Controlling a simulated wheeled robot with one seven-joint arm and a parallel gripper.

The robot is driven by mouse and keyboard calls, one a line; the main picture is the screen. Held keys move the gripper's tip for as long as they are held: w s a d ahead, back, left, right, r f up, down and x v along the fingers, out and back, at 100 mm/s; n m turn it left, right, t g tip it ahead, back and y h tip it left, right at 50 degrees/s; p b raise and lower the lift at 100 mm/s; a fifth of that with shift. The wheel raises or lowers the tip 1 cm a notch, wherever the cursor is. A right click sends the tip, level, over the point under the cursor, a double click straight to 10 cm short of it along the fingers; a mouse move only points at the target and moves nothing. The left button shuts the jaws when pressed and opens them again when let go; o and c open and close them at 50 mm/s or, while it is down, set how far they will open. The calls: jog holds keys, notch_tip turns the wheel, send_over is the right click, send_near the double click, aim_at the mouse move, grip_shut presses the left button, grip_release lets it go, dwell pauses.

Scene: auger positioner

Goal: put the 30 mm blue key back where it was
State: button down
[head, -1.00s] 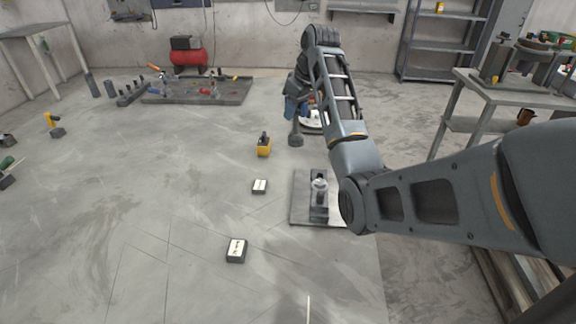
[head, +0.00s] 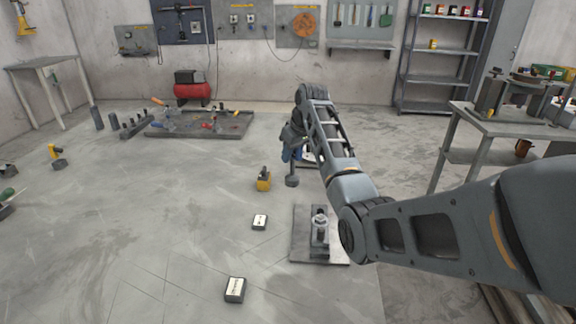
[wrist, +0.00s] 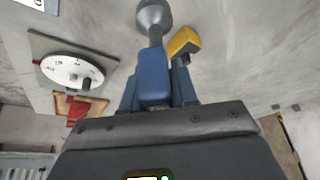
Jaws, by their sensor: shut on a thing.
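My gripper (head: 293,140) is above the floor near the middle of the head view. It is shut on a blue key (wrist: 153,78). The key has a blue grip and a grey shaft ending in a wide round grey head (wrist: 154,15). In the head view that head (head: 292,181) hangs below the gripper, with blue showing above it. The fingers (wrist: 157,92) lie on both sides of the blue grip in the wrist view. I cannot read any size mark on the key. No spot marked as the key's former place can be made out.
A yellow block (head: 264,184) with a dark top stands left of the key. A white dial on a plate (wrist: 72,70) is partly hidden behind my arm. A plate with an upright metal fixture (head: 301,252) lies nearer. A tool board (head: 200,131) lies farther back.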

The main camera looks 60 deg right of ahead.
aim_at(288, 175)
jog(key=shift+w+a+f, duration=0.2)
jog(key=shift+w+f, duration=0.1)
jog(key=shift+w, duration=0.15)
jog(key=shift+f+p, duration=0.3)
jog(key=shift+f, duration=1.65)
jog(key=shift+f, duration=0.2)
jog(key=c, duration=0.9)
grip_release()
jog(key=v, duration=1.2)
jog(key=shift+a+r, duration=0.1)
jog(key=shift+r, duration=0.05)
